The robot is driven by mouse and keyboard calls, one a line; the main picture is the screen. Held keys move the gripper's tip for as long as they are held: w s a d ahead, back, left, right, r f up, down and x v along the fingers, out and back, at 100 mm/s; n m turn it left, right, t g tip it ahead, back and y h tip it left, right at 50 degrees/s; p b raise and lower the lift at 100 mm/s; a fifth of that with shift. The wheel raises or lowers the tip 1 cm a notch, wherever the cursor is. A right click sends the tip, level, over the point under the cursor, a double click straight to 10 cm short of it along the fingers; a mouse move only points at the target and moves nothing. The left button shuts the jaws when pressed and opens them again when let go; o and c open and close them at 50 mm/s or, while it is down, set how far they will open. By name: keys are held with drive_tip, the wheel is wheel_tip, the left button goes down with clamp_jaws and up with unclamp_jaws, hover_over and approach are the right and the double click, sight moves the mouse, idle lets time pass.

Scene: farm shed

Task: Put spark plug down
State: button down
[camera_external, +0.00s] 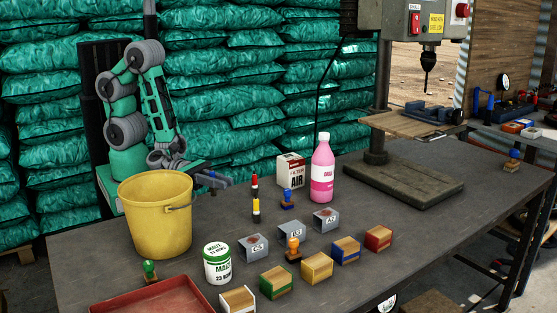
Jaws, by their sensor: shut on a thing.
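My green and grey arm folds down behind the yellow bucket (156,220). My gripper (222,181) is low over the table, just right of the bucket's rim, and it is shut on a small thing. I take this thing to be the spark plug, but it is too small and dark to make out here. The bucket hides part of the table beside the gripper. I cannot tell whether the held thing touches the table (350,210).
A red, black and yellow upright item (255,199) stands right of my gripper. A filter box (291,170), pink bottle (322,168), white-green can (217,263), several small blocks, stamps and a red tray (150,297) crowd the table. The drill press base (410,183) stands right.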

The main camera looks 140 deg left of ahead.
drive_tip(key=w+d+r+m+h+p, duration=0.35)
drive_tip(key=d+r+h+p, duration=0.2)
drive_tip(key=d+r, duration=0.35)
drive_tip(key=w+d+r+m+h+p, duration=0.2)
drive_tip(key=d+r+m+h+p, duration=0.4)
drive_tip(key=r, duration=0.5)
drive_tip(key=w+a+f+n+t+y+b, duration=0.15)
drive_tip(key=a+b, duration=0.45)
drive_tip(key=a, duration=0.7)
drive_tip(key=w+a+n+y+b, duration=0.1)
drive_tip(key=w+a+n+b, duration=0.15)
drive_tip(key=a+b, duration=0.7)
drive_tip(key=s+a+n+y+b, duration=0.15)
drive_tip(key=s+a, duration=0.25)
drive_tip(key=a, duration=0.7)
drive_tip(key=s+a+n+y+b, duration=0.1)
drive_tip(key=s+a+y+b, duration=0.2)
drive_tip(key=a, duration=0.7)
drive_tip(key=s+a+n+y+b, duration=0.15)
drive_tip(key=s+a, duration=0.35)
drive_tip(key=a, duration=0.6)
wheel_tip(320, 180, down, 13)
drive_tip(key=f+b+x, duration=0.1)
drive_tip(key=b+x, duration=0.1)
drive_tip(key=x, duration=1.6)
drive_tip(key=shift+g, duration=0.25)
wheel_tip(320, 180, down, 11)
drive_tip(key=b, duration=0.3)
drive_tip(key=shift+d+f, duration=0.1)
drive_tip(key=shift+f, duration=0.1)
